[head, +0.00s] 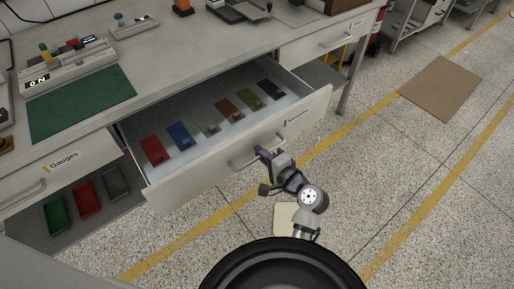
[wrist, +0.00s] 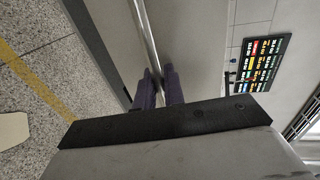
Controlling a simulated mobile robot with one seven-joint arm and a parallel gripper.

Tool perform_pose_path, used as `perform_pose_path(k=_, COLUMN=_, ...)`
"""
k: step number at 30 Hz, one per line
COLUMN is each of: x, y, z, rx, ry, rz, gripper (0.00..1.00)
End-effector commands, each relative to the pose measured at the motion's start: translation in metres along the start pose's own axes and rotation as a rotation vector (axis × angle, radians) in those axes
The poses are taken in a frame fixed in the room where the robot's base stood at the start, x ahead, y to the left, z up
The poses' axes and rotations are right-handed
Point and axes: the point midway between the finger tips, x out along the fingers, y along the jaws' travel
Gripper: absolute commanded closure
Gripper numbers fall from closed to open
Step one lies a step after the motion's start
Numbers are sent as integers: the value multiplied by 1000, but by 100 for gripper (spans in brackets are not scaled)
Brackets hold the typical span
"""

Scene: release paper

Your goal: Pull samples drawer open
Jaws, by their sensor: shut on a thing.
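The samples drawer (head: 190,184) stands well open under the workbench, in the middle of the head view. The exact finger contact is partly hidden.
The gauges drawer (head: 60,165) at left looks shut, above a shelf with green, red and grey bins (head: 87,199). Another drawer (head: 325,42) at right is shut. A green mat (head: 80,100) and instruments lie on the benchtop. The floor before the drawer is clear, with yellow lines.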

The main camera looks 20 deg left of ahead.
Motion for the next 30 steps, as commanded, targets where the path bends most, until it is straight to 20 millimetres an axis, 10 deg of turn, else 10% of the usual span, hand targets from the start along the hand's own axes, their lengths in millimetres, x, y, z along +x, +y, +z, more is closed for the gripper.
perform_pose_path(k=12, x=-3, y=1, z=0, rx=0, ry=0, rz=0, gripper=100)
perform_pose_path(k=16, x=-3, y=1, z=0, rx=0, ry=0, rz=0, gripper=74)
perform_pose_path(k=30, x=-2, y=-1, z=0, rx=0, ry=0, rz=0, gripper=74)
